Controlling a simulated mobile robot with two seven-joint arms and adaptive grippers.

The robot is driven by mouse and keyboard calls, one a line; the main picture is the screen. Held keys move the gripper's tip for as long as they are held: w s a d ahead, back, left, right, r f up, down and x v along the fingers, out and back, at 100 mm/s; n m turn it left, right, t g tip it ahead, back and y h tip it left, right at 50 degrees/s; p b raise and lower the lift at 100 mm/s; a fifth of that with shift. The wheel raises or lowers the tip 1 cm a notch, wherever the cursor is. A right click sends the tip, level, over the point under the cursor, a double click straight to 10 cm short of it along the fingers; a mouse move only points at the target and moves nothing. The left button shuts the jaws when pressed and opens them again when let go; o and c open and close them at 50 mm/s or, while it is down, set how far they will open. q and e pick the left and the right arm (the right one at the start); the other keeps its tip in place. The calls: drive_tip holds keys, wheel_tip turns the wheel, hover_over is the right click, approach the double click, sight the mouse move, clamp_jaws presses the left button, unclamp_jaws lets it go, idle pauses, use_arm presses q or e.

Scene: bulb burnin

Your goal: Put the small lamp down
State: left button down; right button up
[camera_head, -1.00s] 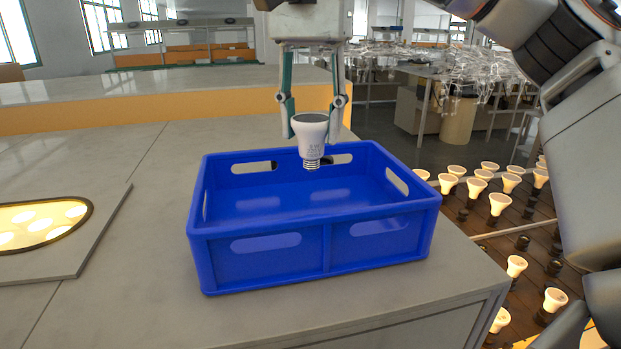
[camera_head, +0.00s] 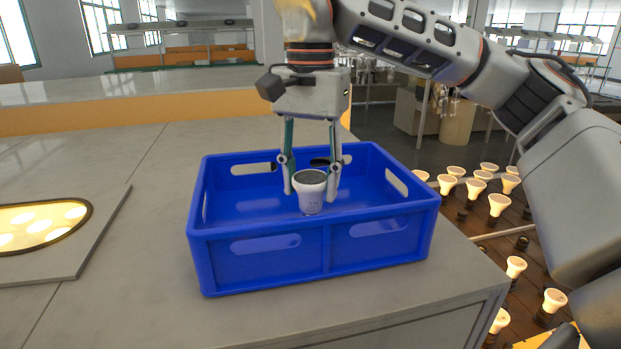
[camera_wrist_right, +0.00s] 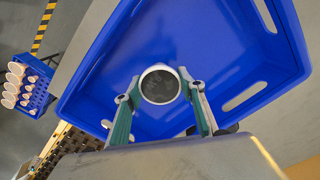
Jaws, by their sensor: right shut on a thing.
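The small lamp (camera_head: 310,194) is a white reflector bulb with a grey face, held upright with its face up. My right gripper (camera_head: 313,192) is shut on it, one finger on each side. The lamp is down inside the blue crate (camera_head: 275,268), below the rim level; its lower end is hidden behind the crate's front wall. I cannot tell whether it touches the crate floor. In the right wrist view the lamp (camera_wrist_right: 160,85) sits between the fingertips over the blue floor. My left gripper is not in view.
The crate is otherwise empty where I see it, on a grey bench (camera_head: 120,300). A panel with lit lamps (camera_head: 40,222) lies at the left. A rack of glowing lamps (camera_head: 499,204) stands at the right, below my right arm. Bare bench surrounds the crate's left side.

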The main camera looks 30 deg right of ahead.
drive_tip(key=shift+f, duration=0.15)
drive_tip(key=o, duration=1.1)
wheel_tip(320, 180, up, 12)
idle(0.3)
